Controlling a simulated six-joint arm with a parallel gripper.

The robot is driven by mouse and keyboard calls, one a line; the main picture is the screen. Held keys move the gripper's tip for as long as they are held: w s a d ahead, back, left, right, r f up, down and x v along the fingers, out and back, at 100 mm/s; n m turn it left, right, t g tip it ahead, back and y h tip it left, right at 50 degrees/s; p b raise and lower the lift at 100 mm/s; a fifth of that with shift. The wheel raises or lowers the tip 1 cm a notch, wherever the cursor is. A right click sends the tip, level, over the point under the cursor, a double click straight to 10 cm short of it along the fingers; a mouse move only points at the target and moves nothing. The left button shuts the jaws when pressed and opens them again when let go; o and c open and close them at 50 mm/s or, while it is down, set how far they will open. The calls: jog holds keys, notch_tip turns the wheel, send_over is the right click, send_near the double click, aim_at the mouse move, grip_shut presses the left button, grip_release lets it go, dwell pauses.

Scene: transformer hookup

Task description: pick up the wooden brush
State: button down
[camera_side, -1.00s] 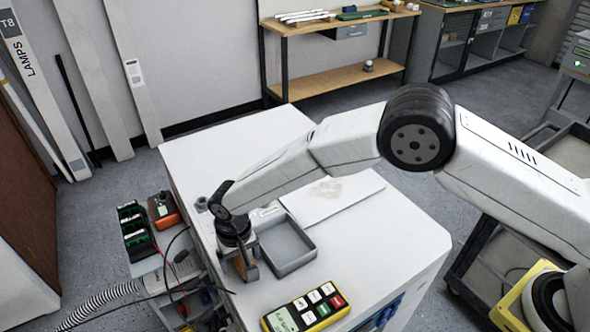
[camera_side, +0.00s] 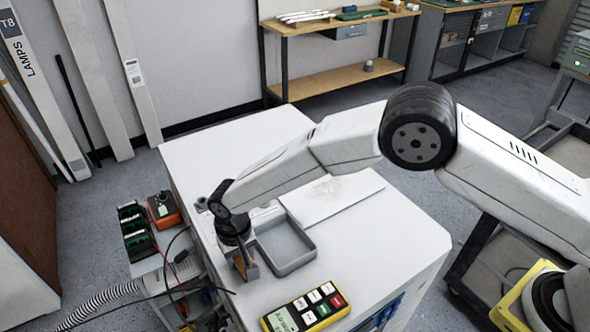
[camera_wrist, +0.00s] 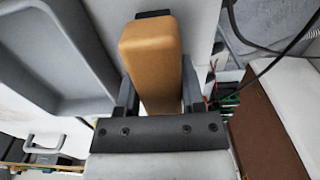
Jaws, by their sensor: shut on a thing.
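The wooden brush shows in the wrist view as a tan wooden block (camera_wrist: 152,62) with a dark piece at its far end. My gripper (camera_wrist: 157,95) is shut on it, with one dark finger on each side. In the side view my gripper (camera_side: 246,266) is at the left part of the white bench top, just left of the grey tray. Only a small brown part of the brush (camera_side: 239,264) shows there between the fingers. Whether the brush touches the bench top cannot be told.
The grey tray (camera_side: 284,247) stands close to my gripper's right. A yellow meter with buttons (camera_side: 306,308) lies near the bench's front edge. A flat white board (camera_side: 335,200) lies behind the tray. Cables and a cart with an orange device (camera_side: 163,210) are left of the bench.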

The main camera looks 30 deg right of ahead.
jog(key=shift+r, duration=0.65)
jog(key=s+d+r, duration=0.7)
jog(key=s+r, duration=0.4)
jog(key=s, duration=0.1)
jog(key=shift+r, duration=0.25)
